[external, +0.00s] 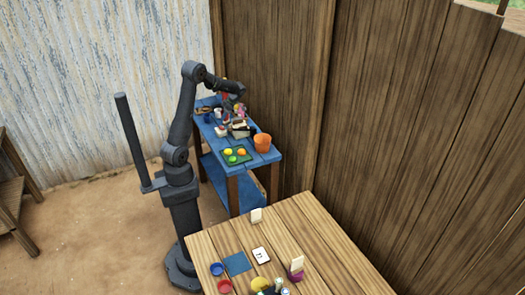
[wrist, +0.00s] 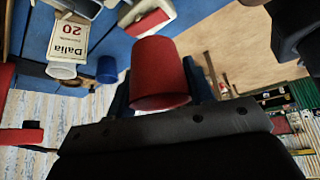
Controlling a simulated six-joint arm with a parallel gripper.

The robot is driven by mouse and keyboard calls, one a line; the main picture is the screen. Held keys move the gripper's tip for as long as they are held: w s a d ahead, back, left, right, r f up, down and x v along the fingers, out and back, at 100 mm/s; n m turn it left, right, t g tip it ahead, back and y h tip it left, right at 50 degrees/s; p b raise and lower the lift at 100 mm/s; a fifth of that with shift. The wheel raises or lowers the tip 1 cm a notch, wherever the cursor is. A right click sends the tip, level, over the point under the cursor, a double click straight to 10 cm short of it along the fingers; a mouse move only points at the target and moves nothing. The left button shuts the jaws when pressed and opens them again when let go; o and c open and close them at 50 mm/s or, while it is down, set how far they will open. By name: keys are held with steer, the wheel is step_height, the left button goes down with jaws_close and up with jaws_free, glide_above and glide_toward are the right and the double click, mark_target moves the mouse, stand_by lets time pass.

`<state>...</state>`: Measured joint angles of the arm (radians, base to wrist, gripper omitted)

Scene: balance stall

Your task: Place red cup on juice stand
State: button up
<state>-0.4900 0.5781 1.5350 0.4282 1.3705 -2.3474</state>
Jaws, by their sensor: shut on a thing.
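A red cup (wrist: 160,75) fills the middle of the wrist view, between the dark fingers of my gripper (wrist: 160,95). My gripper is shut on it, and the cup hides much of the fingers. In the external view my gripper (external: 232,90) is over the far part of the blue table (external: 266,157), where the held cup is too small to make out clearly. I cannot tell for sure which thing is the juice stand.
A card reading "Dalia 20" (wrist: 70,40), a white cup (wrist: 62,71) and a blue cup (wrist: 107,70) are nearby. An orange bucket (external: 262,143) and a green tray (external: 236,161) stand nearer. The wooden table (external: 320,250) holds a blue mat (external: 237,263), a blue cup (external: 216,268) and another red cup (external: 224,286).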

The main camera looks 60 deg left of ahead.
steer(key=s+a+f+n, duration=0.1)
steer(key=s+a+n, duration=0.1)
steer(key=s, duration=0.1)
glide_above(207, 129)
steer(key=w, duration=0.2)
steer(key=shift+h, duration=0.4)
step_height(207, 129, down, 7)
steer(key=shift+f+m, duration=0.3)
steer(key=shift+f, duration=1.65)
steer(key=shift+f, duration=0.1)
steer(key=o, duration=1)
steer(key=shift+c, duration=0.2)
steer(key=v, duration=1.2)
steer(key=shift+w, duration=0.1)
